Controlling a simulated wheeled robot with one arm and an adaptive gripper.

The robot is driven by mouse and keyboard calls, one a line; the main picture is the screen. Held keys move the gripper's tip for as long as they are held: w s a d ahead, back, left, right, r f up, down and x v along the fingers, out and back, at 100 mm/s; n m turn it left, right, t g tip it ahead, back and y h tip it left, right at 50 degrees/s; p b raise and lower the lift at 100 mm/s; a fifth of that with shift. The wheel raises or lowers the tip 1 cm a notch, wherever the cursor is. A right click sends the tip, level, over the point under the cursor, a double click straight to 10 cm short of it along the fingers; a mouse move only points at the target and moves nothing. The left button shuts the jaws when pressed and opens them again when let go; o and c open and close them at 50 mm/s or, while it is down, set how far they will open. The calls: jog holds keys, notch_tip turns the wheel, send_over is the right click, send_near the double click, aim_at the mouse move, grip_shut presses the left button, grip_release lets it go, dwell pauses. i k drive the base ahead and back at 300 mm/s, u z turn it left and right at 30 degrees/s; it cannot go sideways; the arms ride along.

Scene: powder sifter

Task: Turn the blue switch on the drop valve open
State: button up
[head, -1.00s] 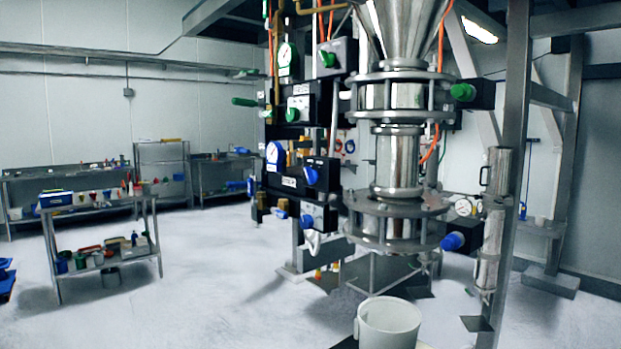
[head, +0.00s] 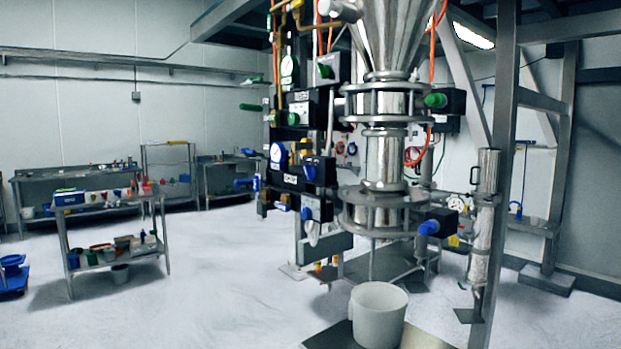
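The sifter is a tall steel column (head: 383,158) with a cone on top. At its lower flange (head: 384,197) a black box (head: 445,221) carries a blue knob (head: 429,227) that points left. Left of the column, a black control panel (head: 290,183) carries a blue switch (head: 310,172) and a gauge (head: 277,152) with a blue edge. Lower on the panel is another blue switch (head: 307,213) on a grey box. I cannot tell which blue part is the drop valve's switch, or its setting. My gripper is not in view.
A white bucket (head: 378,315) stands below the column on a dark plate. A steel post (head: 500,150) and a perforated steel cylinder (head: 487,172) stand to the right. A loaded two-tier bench (head: 157,222) stands at left. The floor (head: 225,285) between is clear.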

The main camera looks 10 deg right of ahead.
aim_at(309, 172)
jog(key=u, duration=0.6)
jog(key=i, duration=0.4)
jog(key=u, duration=0.3)
